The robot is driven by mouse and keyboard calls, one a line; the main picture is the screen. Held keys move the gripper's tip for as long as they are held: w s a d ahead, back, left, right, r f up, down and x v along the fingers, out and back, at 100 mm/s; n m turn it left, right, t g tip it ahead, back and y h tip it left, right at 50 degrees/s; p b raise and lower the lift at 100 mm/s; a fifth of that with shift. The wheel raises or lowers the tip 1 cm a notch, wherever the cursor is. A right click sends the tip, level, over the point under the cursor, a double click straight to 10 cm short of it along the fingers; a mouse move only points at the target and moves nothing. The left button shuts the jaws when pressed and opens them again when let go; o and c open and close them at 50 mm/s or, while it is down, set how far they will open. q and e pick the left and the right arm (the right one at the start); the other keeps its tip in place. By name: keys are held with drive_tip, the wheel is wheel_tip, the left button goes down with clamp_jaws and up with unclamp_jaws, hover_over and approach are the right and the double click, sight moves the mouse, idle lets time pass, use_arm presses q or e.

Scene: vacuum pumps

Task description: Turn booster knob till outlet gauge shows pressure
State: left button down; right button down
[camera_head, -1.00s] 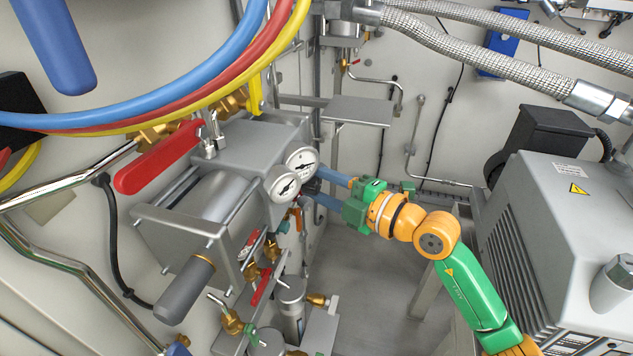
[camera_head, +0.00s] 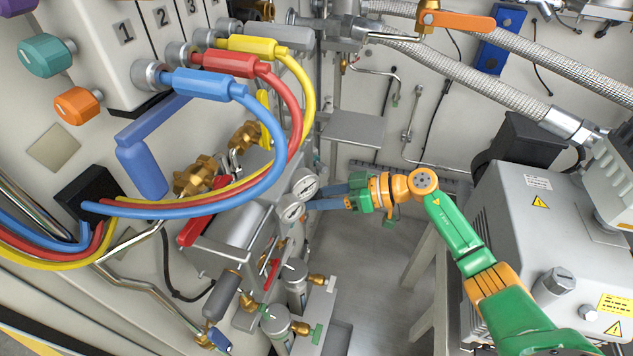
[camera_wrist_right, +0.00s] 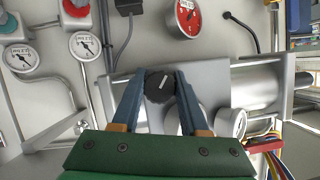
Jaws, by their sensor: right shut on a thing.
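My right gripper (camera_head: 320,198) reaches in from the right toward the front of the grey booster block (camera_head: 232,222). In the right wrist view its blue fingers (camera_wrist_right: 160,82) are closed around a black round knob (camera_wrist_right: 160,86) with a white pointer line. In the head view the knob is hidden by the fingers and gauges. Two white round gauges, an upper one (camera_head: 305,188) and a lower one (camera_head: 292,212), sit beside the fingertips. My left gripper is out of view.
Blue, red and yellow hoses (camera_head: 272,130) arch over the block. Brass-fitted valves and a grey handle (camera_head: 222,295) stand below it. A large grey pump (camera_head: 530,225) is at the right. A red-faced gauge (camera_wrist_right: 187,17) shows in the wrist view. Floor between is clear.

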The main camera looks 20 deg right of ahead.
drive_tip(key=shift+m+g+y, duration=0.5)
drive_tip(key=shift+m+g, duration=0.1)
drive_tip(key=shift+m, duration=0.5)
drive_tip(key=shift+c, duration=1.9)
unclamp_jaws()
drive_tip(key=shift+s+f, duration=0.1)
drive_tip(key=shift+d, duration=0.1)
drive_tip(key=shift+v, duration=0.9)
drive_tip(key=v, duration=0.6)
